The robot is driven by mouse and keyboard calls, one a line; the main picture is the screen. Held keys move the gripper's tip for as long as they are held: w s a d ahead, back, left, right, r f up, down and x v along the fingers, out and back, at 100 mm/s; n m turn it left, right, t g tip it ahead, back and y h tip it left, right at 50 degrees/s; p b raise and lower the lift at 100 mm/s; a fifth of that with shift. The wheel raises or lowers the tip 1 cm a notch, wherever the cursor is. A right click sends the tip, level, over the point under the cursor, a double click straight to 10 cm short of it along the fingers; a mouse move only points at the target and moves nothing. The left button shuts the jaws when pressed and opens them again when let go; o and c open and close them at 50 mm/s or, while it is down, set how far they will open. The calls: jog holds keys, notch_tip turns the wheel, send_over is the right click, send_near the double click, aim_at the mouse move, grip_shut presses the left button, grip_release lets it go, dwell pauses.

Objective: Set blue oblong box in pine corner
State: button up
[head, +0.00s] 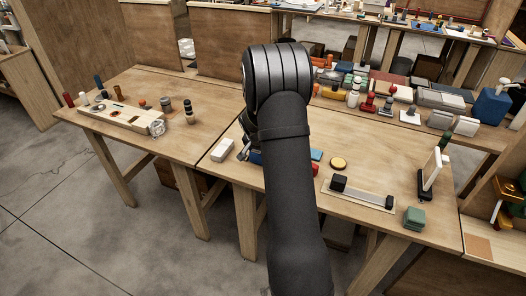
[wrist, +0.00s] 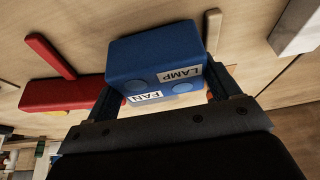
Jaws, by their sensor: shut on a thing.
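A blue oblong box (wrist: 150,50) with white LAMP and FAN labels sits between the fingers of my gripper (wrist: 163,97) in the wrist view. The gripper is shut on it. In the head view my own arm hides most of the gripper; only a small blue patch (head: 255,157) shows beside it, over the near bench. I cannot tell whether the box touches the bench top. I cannot single out a pine corner with certainty in either view.
A pale block (head: 223,150) lies left of my gripper. A red piece (wrist: 60,90) lies left of the box. Several items crowd the back.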

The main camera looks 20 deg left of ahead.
jog(key=shift+f, duration=0.4)
jog(key=o, duration=1.1)
jog(key=v, duration=1.7)
jog(key=shift+s+r, duration=0.1)
jog(key=shift+r, duration=0.15)
